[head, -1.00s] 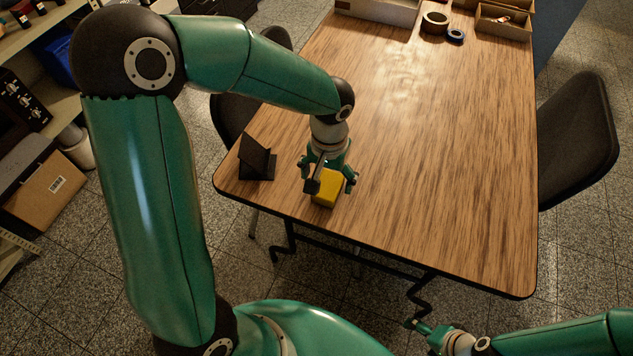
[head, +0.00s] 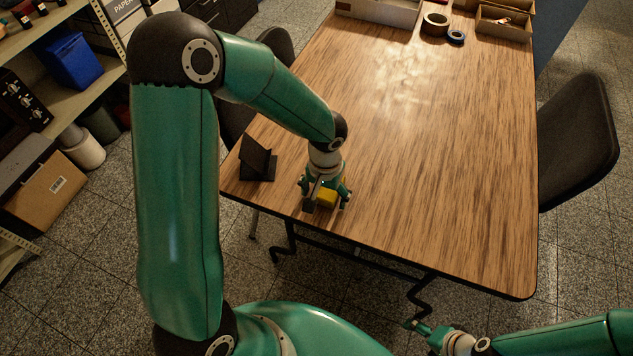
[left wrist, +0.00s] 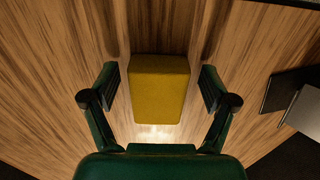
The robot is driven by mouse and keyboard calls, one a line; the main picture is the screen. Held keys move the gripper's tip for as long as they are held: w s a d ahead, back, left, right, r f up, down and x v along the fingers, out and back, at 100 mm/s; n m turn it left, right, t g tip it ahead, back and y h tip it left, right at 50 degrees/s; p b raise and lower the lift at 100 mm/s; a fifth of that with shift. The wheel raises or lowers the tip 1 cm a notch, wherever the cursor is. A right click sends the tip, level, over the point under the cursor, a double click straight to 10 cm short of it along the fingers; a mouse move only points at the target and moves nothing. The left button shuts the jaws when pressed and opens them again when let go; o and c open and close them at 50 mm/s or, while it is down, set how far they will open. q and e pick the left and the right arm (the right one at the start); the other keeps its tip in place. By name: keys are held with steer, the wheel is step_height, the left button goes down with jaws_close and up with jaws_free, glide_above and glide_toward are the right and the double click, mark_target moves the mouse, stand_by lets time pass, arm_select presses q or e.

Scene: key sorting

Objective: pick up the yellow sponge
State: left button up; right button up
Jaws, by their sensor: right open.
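The yellow sponge (head: 327,198) lies on the wooden table near its front left edge. In the left wrist view the sponge (left wrist: 159,88) is between the two fingers, with a gap on each side. My left gripper (head: 325,197) is open, lowered over the sponge from above and partly hiding it in the head view. It also shows at the bottom of the left wrist view (left wrist: 159,92). My right gripper (head: 414,326) is at the lower right in the head view, off the table's front edge, open and empty.
A black stand (head: 257,160) is on the table just left of my left gripper. Tape rolls (head: 436,24) and open boxes (head: 503,23) are at the far end. Chairs (head: 580,140) flank the table. The table's middle is clear.

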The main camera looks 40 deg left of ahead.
arm_select(q)
steer(key=c, duration=0.9)
steer(key=shift+o, duration=0.2)
steer(key=shift+r, duration=0.1)
